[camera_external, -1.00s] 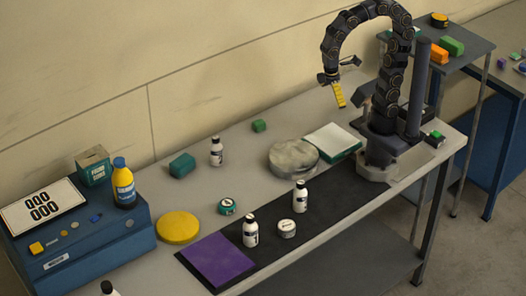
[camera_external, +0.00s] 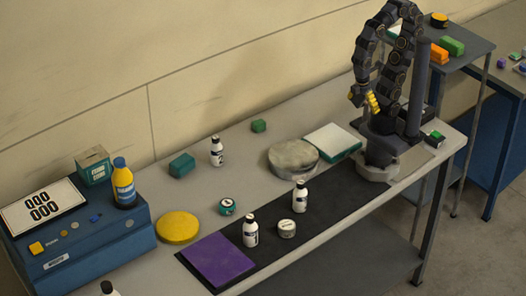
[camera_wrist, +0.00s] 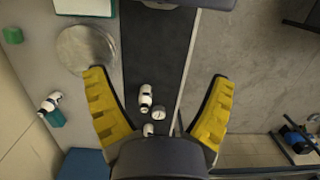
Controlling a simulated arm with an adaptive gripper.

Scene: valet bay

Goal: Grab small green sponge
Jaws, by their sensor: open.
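A small green block (camera_external: 258,126), which looks like the small green sponge, lies on the grey bench near the wall, left of the arm. It also shows at the upper left edge of the wrist view (camera_wrist: 12,35). A larger teal block (camera_external: 181,165) lies further left, beside a white bottle. My gripper (camera_external: 372,102) has yellow fingers and hangs above the bench close to my base, well to the right of the small green block. In the wrist view my gripper (camera_wrist: 160,78) is open, with its fingers spread wide and nothing between them.
A round grey disc (camera_external: 293,157) and a white-and-green pad (camera_external: 333,141) lie between the block and my base. White bottles (camera_external: 300,196) stand on the dark mat. A side cart (camera_external: 470,60) holds orange and green blocks. Bare bench surrounds the small green block.

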